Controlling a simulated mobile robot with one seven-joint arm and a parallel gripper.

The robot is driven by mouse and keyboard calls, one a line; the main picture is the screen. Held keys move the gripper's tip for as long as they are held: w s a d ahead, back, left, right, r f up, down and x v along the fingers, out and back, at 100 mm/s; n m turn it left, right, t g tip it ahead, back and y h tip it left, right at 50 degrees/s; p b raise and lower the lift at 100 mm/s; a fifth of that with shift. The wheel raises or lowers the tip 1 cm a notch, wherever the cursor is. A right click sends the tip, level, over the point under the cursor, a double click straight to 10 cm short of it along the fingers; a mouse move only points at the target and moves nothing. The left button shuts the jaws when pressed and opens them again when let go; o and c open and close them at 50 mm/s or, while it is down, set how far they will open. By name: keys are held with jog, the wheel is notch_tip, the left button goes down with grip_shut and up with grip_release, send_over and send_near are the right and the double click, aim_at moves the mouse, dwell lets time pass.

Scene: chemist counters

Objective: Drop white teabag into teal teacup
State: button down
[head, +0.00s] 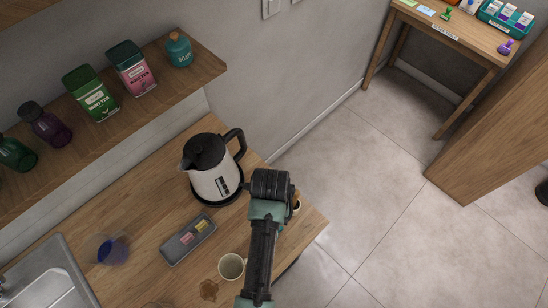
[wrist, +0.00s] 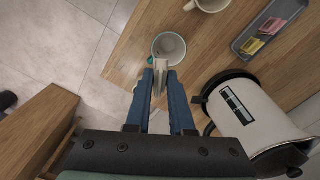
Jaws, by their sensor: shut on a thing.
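My gripper (wrist: 161,74) is shut on a small white teabag (wrist: 160,80) in the wrist view. The teal teacup (wrist: 168,46), pale inside with a teal rim, stands upright on the wooden counter just past the fingertips. The teabag overlaps the cup's near rim in the picture; I cannot tell how high above it the teabag is. In the head view my arm hides the fingers, the teabag and most or all of the teal cup.
A black-and-white kettle (head: 212,178) stands close to my arm. A cream cup (head: 231,266) stands beside a brown stain. A grey tray (head: 173,256) holds pink and yellow packets. A blue glass (head: 112,249) and sink (head: 45,285) lie farther left. The counter edge is near.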

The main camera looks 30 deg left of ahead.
jog(key=shift+s+f, duration=0.15)
jog(key=shift+f, duration=0.45)
notch_tip(320, 180, down, 5)
jog(key=b, duration=0.3)
jog(key=shift+r, duration=0.15)
jog(key=c, duration=0.7)
grip_release()
jog(key=shift+r, duration=0.1)
notch_tip(320, 180, up, 12)
jog(key=shift+f+b, duration=0.1)
jog(key=shift+b, duration=0.25)
jog(key=shift+r+p, duration=0.55)
